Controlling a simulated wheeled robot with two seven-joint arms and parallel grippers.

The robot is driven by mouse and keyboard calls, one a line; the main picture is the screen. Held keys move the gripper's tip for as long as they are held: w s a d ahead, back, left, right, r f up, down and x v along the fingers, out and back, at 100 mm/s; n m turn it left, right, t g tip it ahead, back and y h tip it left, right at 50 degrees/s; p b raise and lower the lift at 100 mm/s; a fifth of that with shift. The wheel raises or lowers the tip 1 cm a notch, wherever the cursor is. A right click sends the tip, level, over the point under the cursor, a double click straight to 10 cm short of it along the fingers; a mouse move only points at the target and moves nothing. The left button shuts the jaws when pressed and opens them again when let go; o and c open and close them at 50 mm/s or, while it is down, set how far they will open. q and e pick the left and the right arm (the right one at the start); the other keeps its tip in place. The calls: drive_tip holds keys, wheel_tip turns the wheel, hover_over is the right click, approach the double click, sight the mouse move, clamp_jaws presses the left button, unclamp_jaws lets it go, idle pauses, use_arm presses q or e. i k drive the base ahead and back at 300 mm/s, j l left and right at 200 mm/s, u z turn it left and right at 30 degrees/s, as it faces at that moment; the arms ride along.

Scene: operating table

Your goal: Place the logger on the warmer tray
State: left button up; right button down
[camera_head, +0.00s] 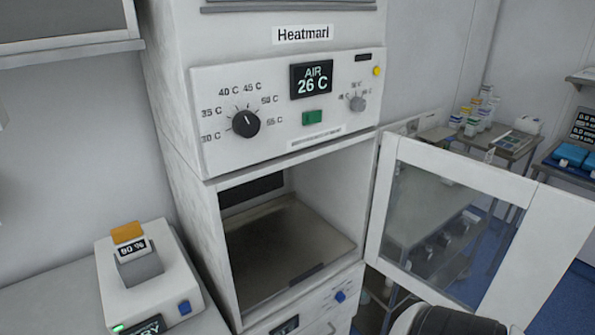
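The warmer (220,118) is a tall white cabinet marked "Heatmarl", with its display reading "AIR 26 C". Its glass door (550,235) stands open to the right. The warmer tray (285,240) is a flat brownish surface inside the open compartment, and nothing shows on it. A small orange-topped device (128,232) with a "80 %" display sits upright in a white dock (165,275) at the lower left; it may be the logger, but I cannot tell for sure. A part of my arm shows at the bottom edge, right of centre. Neither gripper's fingers are in view.
The dock stands on a pale counter (65,295) left of the warmer. A black dial (246,124) and a green switch (312,117) are above the compartment. A side table (505,142) with several bottles stands behind the door. The compartment's front opening is clear.

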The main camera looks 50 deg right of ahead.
sight(285, 255)
drive_tip(key=l+z, duration=0.1)
drive_tip(key=z, duration=0.3)
drive_tip(key=l+z, duration=0.1)
drive_tip(key=z, duration=0.25)
drive_tip(key=l+z, duration=0.1)
drive_tip(key=z, duration=0.3)
drive_tip(key=l+z, duration=0.1)
drive_tip(key=z, duration=0.3)
drive_tip(key=i+l, duration=0.1)
drive_tip(key=l, duration=0.25)
drive_tip(key=i+l, duration=0.15)
drive_tip(key=l, duration=0.2)
drive_tip(key=i+l, duration=0.1)
drive_tip(key=l, duration=0.25)
drive_tip(key=i+l, duration=0.1)
drive_tip(key=l, duration=0.25)
